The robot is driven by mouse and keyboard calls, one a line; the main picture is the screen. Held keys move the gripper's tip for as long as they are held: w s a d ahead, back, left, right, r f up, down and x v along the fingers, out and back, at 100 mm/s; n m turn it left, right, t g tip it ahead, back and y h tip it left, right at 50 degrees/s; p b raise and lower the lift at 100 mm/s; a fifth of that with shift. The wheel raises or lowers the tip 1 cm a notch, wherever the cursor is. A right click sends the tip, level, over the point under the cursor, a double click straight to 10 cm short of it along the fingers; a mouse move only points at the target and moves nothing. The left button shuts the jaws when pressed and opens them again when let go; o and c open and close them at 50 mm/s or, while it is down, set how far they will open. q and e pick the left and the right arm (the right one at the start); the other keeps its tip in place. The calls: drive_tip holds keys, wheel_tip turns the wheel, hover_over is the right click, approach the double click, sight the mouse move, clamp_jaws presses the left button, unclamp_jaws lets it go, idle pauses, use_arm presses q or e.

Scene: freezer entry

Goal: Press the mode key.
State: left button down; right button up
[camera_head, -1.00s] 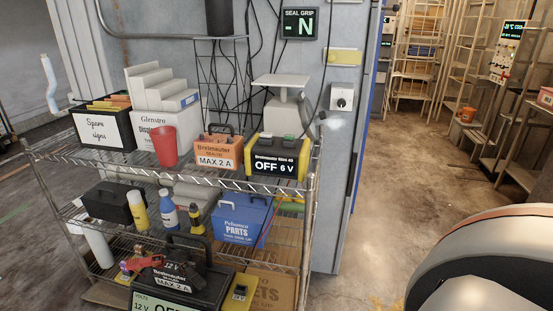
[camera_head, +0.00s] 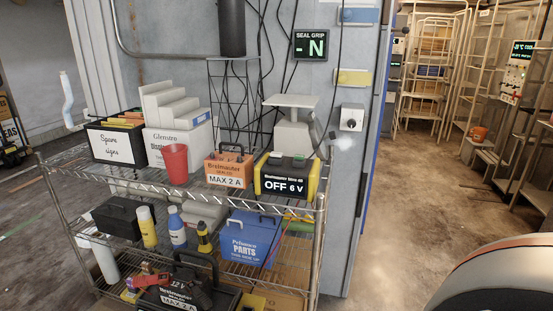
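A yellow and black charger box (camera_head: 287,176) stands at the right end of the cart's top shelf. Its front display reads "OFF 6 V". Small raised parts, one green, show on its top; I cannot tell which is the mode key. An orange box (camera_head: 228,168) marked "MAX 2 A" stands just left of it. A dark box (camera_head: 175,298) with a handle, also marked "MAX 2 A", is low on the cart and cut off by the bottom edge. Neither gripper is in view. A rounded white part of my own body shows at the lower right.
The wire cart (camera_head: 130,185) also holds a red cup (camera_head: 175,163), a sign box (camera_head: 117,145), a blue parts box (camera_head: 249,238) and bottles. A scale-like stand (camera_head: 291,125) is behind the charger. The wall panel carries a "SEAL GRIP" display (camera_head: 310,45) and a knob (camera_head: 351,118).

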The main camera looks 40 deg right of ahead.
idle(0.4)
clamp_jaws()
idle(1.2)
